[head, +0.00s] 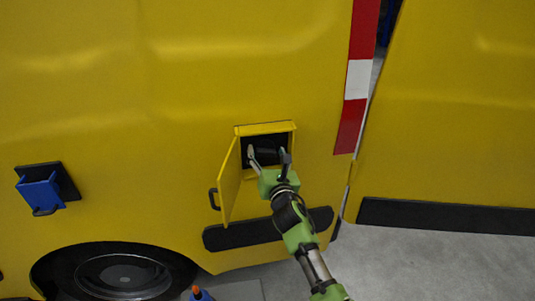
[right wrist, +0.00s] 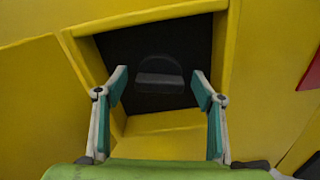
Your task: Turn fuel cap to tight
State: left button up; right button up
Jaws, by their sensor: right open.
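The fuel cap (right wrist: 160,80) is a dark round cap with a raised bar across it, set in the dark recess of the yellow van. In the head view the cap is hard to make out behind my gripper. The yellow fuel door (head: 230,183) stands open to the left, with a dark handle (head: 214,199). My right gripper (head: 268,154) is at the mouth of the recess. In the right wrist view its two fingers (right wrist: 161,78) are spread, one on each side of the cap, with nothing between them held. My left gripper is not in view.
A blue holder on a black plate (head: 40,192) is fixed to the van at the left. A wheel (head: 122,276) and black trim (head: 242,235) lie below. An orange-tipped blue object (head: 199,293) stands at the bottom edge. Grey floor (head: 420,265) is clear at right.

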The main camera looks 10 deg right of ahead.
jog(key=c, duration=1.1)
jog(key=m, duration=0.3)
jog(key=shift+d+b, duration=0.1)
jog(key=shift+b, duration=0.2)
jog(key=m, duration=0.4)
jog(key=shift+d+f+b, duration=0.1)
jog(key=shift+f+b, duration=0.1)
jog(key=shift+b, duration=0.15)
jog(key=m, duration=0.4)
jog(key=shift+d+f+b, duration=0.1)
jog(key=shift+b, duration=0.25)
jog(key=shift+f+m+b, duration=0.1)
jog(key=shift+m+b, duration=0.2)
jog(key=shift+m, duration=1.8)
